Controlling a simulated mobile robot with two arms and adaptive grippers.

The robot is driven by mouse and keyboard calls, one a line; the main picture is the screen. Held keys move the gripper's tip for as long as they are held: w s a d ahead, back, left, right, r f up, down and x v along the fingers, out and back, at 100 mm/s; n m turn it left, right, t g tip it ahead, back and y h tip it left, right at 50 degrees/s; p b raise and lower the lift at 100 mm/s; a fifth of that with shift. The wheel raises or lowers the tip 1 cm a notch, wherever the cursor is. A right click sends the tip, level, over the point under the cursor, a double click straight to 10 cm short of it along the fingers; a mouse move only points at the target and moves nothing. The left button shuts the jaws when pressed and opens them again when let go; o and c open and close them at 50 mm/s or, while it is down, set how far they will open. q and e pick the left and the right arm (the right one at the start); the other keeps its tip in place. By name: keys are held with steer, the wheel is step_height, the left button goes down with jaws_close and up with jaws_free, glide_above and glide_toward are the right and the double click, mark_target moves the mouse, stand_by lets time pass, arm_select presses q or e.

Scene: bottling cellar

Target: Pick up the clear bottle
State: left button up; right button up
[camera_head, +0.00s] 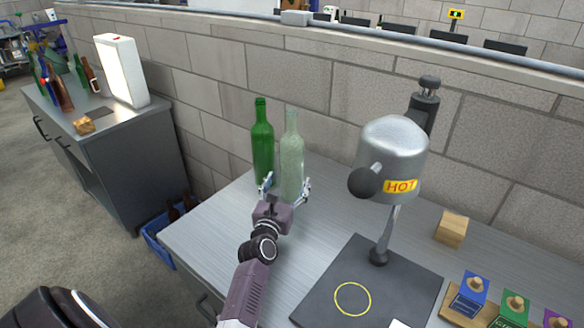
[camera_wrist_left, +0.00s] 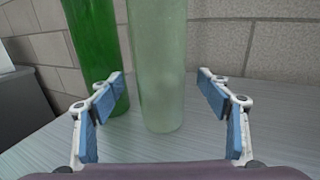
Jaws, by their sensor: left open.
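The clear bottle (camera_head: 291,165) stands upright on the grey bench, beside a green bottle (camera_head: 262,145) to its left. My left gripper (camera_head: 286,188) is open in front of the clear bottle. In the left wrist view, the clear bottle (camera_wrist_left: 158,70) stands between the lines of the two spread blue-padded fingers (camera_wrist_left: 162,92), a little beyond them, and I see no contact. The green bottle (camera_wrist_left: 98,45) is close behind the left finger there; whether they touch I cannot tell. My right gripper is not in view.
A metal heater marked HOT (camera_head: 392,155) stands right of the bottles over a dark plate (camera_head: 335,290). A block wall (camera_head: 330,125) rises behind. The bench left of the gripper is clear.

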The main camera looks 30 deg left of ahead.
arm_select(q)
steer(key=b+x, duration=0.1)
steer(key=x, duration=0.2)
steer(key=shift+w+d+f, duration=0.1)
steer(key=shift+f, duration=0.1)
steer(key=shift+w+a, duration=0.2)
steer(key=shift+w, duration=0.35)
steer(key=shift+r, duration=0.1)
steer(key=c, duration=1.7)
steer(key=shift+r, duration=0.15)
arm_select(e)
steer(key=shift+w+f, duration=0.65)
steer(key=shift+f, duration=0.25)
